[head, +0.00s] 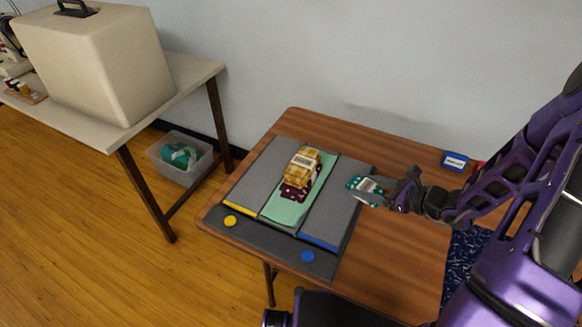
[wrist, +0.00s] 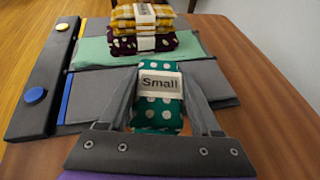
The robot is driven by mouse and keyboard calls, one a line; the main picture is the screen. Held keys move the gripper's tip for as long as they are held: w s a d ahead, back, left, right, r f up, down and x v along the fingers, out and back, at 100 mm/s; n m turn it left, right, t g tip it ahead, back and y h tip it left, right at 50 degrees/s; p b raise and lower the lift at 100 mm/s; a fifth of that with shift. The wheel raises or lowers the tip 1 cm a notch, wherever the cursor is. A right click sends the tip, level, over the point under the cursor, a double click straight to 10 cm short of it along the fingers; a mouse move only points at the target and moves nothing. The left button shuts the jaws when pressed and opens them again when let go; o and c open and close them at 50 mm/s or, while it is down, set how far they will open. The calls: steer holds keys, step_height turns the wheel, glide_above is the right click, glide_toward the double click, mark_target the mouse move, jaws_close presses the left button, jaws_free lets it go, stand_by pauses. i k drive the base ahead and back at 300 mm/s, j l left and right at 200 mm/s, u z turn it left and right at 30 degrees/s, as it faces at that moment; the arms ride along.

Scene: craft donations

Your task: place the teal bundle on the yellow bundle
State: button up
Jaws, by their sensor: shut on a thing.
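The teal bundle (wrist: 158,116) is teal cloth with white dots and a white band reading "Small". My gripper (head: 372,192) is shut on it; in the wrist view the fingers (wrist: 160,85) clasp its two sides. In the head view the teal bundle (head: 362,184) is at the right edge of the grey mat. The yellow bundle (head: 302,166) is yellow checked cloth with a pale band, lying in a stack on a maroon dotted bundle (head: 297,192). In the wrist view the yellow bundle (wrist: 141,26) is beyond the teal one, apart from it.
The stack lies on a green strip (head: 286,211) in the middle of the grey mat (head: 252,176) on a wooden table (head: 392,262). Blue and yellow discs mark its front. A blue box (head: 455,161) stands at the back right. Dark patterned cloth (head: 463,262) lies at the right.

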mark_target(303, 161)
steer(key=k+j, duration=0.15)
steer(key=j, duration=0.2)
steer(key=k+j+z, duration=0.15)
steer(key=j, duration=0.15)
steer(key=k+j, duration=0.1)
steer(key=j, duration=0.25)
steer(key=k+j+z, duration=0.15)
steer(key=j, duration=0.15)
steer(key=j+z, duration=0.1)
steer(key=j, duration=0.25)
steer(key=k+j, duration=0.15)
steer(key=j, duration=0.2)
steer(key=j+z, duration=0.2)
steer(key=j, duration=0.55)
steer(key=i+j, duration=0.15)
steer(key=j, duration=0.2)
steer(key=i+j+z, duration=0.1)
steer(key=j, duration=0.3)
steer(key=i+j+z, duration=0.1)
steer(key=j, duration=0.25)
steer(key=i+j, duration=0.2)
steer(key=j, duration=0.2)
